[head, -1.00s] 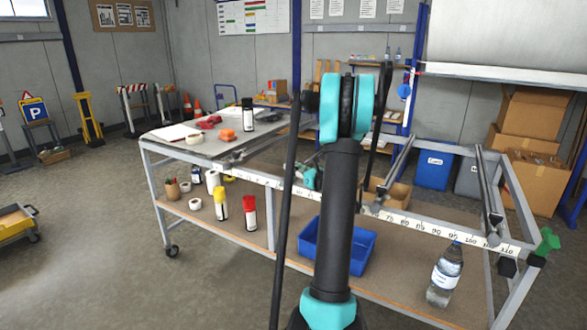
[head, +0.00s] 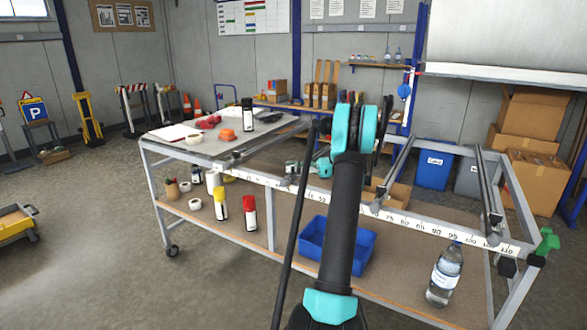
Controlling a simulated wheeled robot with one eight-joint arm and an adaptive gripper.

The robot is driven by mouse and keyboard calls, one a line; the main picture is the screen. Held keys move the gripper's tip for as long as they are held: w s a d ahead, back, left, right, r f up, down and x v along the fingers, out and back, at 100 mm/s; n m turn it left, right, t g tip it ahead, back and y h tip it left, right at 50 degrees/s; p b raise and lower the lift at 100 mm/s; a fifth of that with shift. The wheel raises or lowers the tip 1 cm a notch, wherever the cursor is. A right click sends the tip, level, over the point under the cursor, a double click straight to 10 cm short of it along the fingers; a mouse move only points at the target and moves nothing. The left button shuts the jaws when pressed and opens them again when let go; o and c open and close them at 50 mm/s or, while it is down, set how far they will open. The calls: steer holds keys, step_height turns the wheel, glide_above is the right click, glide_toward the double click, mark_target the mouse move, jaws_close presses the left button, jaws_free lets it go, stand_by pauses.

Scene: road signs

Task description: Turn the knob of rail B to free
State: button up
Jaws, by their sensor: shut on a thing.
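The sign cart's long scale bar (head: 265,183) runs along its near top edge. Several dark rails cross the open frame, including a middle rail (head: 398,160) and a right rail (head: 487,185). My gripper (head: 291,179), partly hidden behind my arm, is low at the scale bar, left of the middle knob. It is shut on a small dark knob there; the contact is hard to see. Rail letters and knob markings are too small to read.
The panel (head: 200,147) at the cart's left carries a black can (head: 247,115), an orange block and tape rolls. The lower shelf holds a blue bin (head: 337,245), a bottle (head: 445,273) and spray cans. Free floor lies to the left.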

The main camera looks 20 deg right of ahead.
mark_target(293, 166)
steer(key=shift+n+g+y, duration=0.5)
steer(key=shift+n+g, duration=0.3)
steer(key=shift+g, duration=0.7)
steer(key=o, duration=1.2)
steer(key=shift+r, duration=0.1)
step_height(293, 166, up, 10)
steer(key=shift+f, duration=0.1)
steer(key=shift+a, duration=0.1)
